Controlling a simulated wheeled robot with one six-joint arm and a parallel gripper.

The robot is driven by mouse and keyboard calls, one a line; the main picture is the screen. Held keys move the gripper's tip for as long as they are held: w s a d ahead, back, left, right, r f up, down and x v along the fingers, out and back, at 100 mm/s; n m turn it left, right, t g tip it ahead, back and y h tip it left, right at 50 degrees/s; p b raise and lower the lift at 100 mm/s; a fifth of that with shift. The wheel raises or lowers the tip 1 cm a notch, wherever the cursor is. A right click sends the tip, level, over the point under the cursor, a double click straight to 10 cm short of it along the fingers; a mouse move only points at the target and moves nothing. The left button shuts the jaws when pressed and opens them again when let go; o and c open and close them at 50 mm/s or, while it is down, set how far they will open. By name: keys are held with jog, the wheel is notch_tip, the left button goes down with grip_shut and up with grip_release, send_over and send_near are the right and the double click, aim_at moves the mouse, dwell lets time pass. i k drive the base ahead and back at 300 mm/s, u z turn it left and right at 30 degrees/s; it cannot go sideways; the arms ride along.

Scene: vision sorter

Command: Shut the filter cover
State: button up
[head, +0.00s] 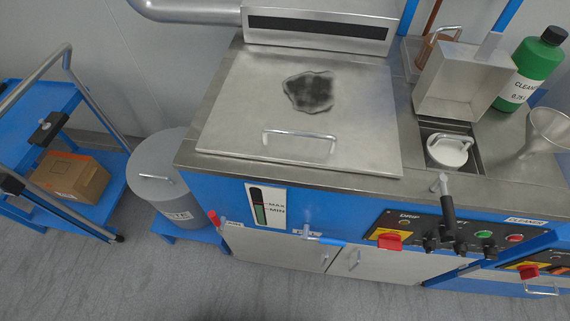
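A steel box-shaped cover (462,82) stands raised and tilted at the right of the machine top; it looks like the filter cover. In front of it is a rectangular recess (471,166) in the steel top, uncovered. A round white cap with a handle (447,151) sits in the recess. My gripper is not in view.
A large flat steel lid (235,110) with a bar handle and a dark smudge lies at the left. A green cleaner bottle (533,70) and steel funnel (548,128) stand at the right. A black-handled lever (448,214) rises in front of the recess.

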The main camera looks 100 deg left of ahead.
aim_at(461, 81)
jog(key=k, duration=1.1)
jog(key=u, duration=1.6)
jog(key=k, duration=0.35)
jog(key=z, duration=1.05)
jog(key=k, duration=1)
jog(key=z, duration=0.7)
jog(key=i, duration=1.4)
jog(key=u, duration=0.9)
jog(key=i, duration=1.3)
jog(key=u, duration=0.9)
